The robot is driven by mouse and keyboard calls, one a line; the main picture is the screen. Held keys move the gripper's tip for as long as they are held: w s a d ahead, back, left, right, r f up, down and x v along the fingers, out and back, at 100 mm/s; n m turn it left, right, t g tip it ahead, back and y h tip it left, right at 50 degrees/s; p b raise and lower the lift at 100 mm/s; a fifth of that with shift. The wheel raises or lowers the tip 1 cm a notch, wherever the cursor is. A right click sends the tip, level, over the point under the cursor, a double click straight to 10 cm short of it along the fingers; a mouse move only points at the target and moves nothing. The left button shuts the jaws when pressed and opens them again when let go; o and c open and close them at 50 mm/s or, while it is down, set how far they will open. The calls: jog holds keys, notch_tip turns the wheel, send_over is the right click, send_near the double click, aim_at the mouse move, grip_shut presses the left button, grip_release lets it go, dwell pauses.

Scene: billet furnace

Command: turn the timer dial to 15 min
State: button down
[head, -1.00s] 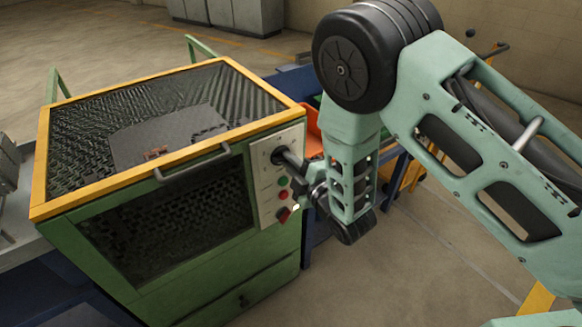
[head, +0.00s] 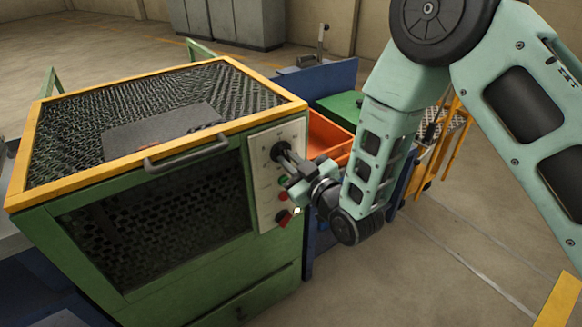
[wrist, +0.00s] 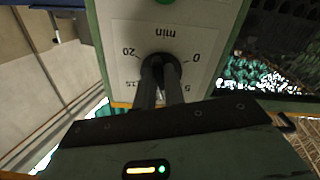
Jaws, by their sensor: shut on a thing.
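The timer dial (head: 279,150) is a dark knob near the top of the white control panel (head: 262,180) on the front of the green furnace. In the wrist view the dial (wrist: 158,61) sits amid printed marks 0, 5, 15 and 20 and the word "min", which appears upside down. My gripper (wrist: 160,68) is shut on the dial, one finger on each side. The fingers hide its pointer, so I cannot tell which mark it is set to. In the head view my gripper (head: 283,153) reaches the dial from the right.
Below the dial are a green button (head: 283,182), a red button (head: 283,196) and a red switch (head: 283,217). The furnace (head: 190,278) has a yellow-edged mesh top and a front handle (head: 187,153). An orange bin (head: 328,138) stands behind my gripper.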

jog(key=shift+s+a+m+b, duration=0.1)
jog(key=shift+m+b, duration=0.8)
jog(key=shift+m, duration=1.65)
jog(key=shift+s+a+m+b, duration=0.15)
jog(key=shift+m+b, duration=0.75)
jog(key=shift+m, duration=1.7)
jog(key=shift+a+m+b, duration=0.1)
jog(key=shift+m+b, duration=0.8)
jog(key=shift+m, duration=1.65)
jog(key=c, duration=1.5)
grip_release()
jog(key=shift+r, duration=0.1)
